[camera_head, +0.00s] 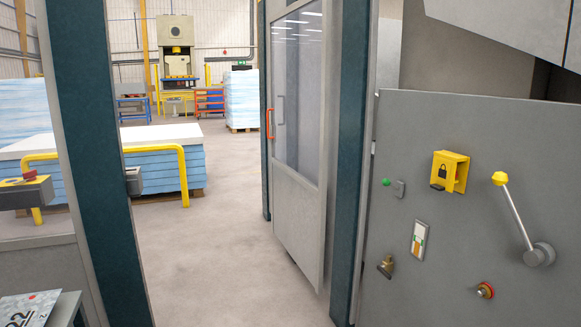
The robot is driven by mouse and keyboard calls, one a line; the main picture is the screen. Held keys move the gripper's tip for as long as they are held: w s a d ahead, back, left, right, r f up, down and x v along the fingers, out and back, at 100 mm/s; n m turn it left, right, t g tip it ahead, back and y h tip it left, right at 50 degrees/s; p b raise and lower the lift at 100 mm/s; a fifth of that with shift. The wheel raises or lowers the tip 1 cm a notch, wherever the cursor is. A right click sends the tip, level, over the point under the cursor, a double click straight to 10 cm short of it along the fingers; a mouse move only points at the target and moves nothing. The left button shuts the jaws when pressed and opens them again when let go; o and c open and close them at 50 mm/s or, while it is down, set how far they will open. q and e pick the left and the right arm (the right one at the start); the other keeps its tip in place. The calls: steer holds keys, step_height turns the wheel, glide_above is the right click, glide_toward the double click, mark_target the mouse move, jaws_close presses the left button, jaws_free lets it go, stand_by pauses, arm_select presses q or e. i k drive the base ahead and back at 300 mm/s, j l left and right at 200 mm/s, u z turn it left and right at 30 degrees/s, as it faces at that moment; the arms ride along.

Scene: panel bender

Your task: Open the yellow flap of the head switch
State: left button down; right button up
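A yellow housing with a black padlock symbol (450,172) is fixed on the upper part of the grey machine panel at the right. It looks like the head switch with its yellow flap. It stands out from the panel, and a small dark piece shows at its lower left. I cannot tell for sure how far the flap stands open. Neither of my grippers is in view.
The grey panel (400,300) also carries a lever with a yellow knob (499,179), a green button (386,182), a red-ringed knob (485,290) and a brass-coloured fitting (386,266). Left of it stands a windowed door (300,190). The floor (220,260) between the posts is clear.

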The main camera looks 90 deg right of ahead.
mark_target(444, 169)
steer(key=z, duration=3.95)
steer(key=j, duration=0.75)
steer(key=k, duration=0.05)
